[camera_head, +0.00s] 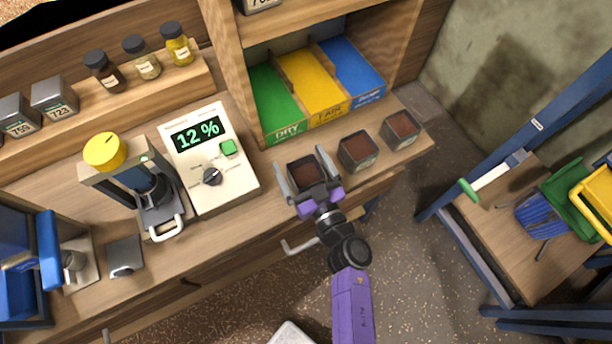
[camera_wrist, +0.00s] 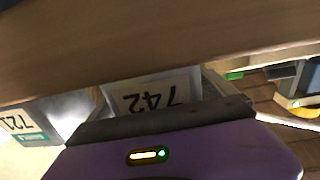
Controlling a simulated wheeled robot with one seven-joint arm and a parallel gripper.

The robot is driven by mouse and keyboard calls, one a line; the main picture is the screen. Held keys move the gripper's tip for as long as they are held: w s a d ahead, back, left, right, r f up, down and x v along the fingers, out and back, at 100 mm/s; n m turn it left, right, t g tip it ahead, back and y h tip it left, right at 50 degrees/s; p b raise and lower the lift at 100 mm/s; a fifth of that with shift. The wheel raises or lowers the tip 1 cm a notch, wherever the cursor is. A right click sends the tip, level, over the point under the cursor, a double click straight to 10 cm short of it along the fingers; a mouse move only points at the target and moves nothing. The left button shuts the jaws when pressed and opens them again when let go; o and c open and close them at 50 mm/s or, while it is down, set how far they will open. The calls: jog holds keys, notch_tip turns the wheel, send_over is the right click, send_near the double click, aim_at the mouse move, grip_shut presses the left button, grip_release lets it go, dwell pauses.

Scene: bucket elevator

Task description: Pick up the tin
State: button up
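A square tin with dark brown contents (camera_head: 304,171) stands on the bench, the left one of three such tins in a row. My gripper (camera_head: 301,168) is at this tin with its fingers apart, one on each side. I cannot tell whether the fingers touch it. In the wrist view a pale tin labelled 742 (camera_wrist: 155,92) shows upside down just beyond my gripper's purple body. A tin labelled 721 (camera_wrist: 30,122) stands beside it. The other two filled tins, the middle one (camera_head: 358,151) and the right one (camera_head: 400,130), are to the right in the head view.
Behind the tins is a bin with green (camera_head: 276,105), yellow (camera_head: 312,86) and blue (camera_head: 350,68) sections. A meter reading 12 % (camera_head: 208,160) is to the left, near a yellow-knobbed device (camera_head: 105,150). More tins (camera_head: 54,98) and jars (camera_head: 141,57) stand on the ledge.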

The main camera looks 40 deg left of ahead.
jog(key=shift+r, duration=0.1)
jog(key=c, duration=1.6)
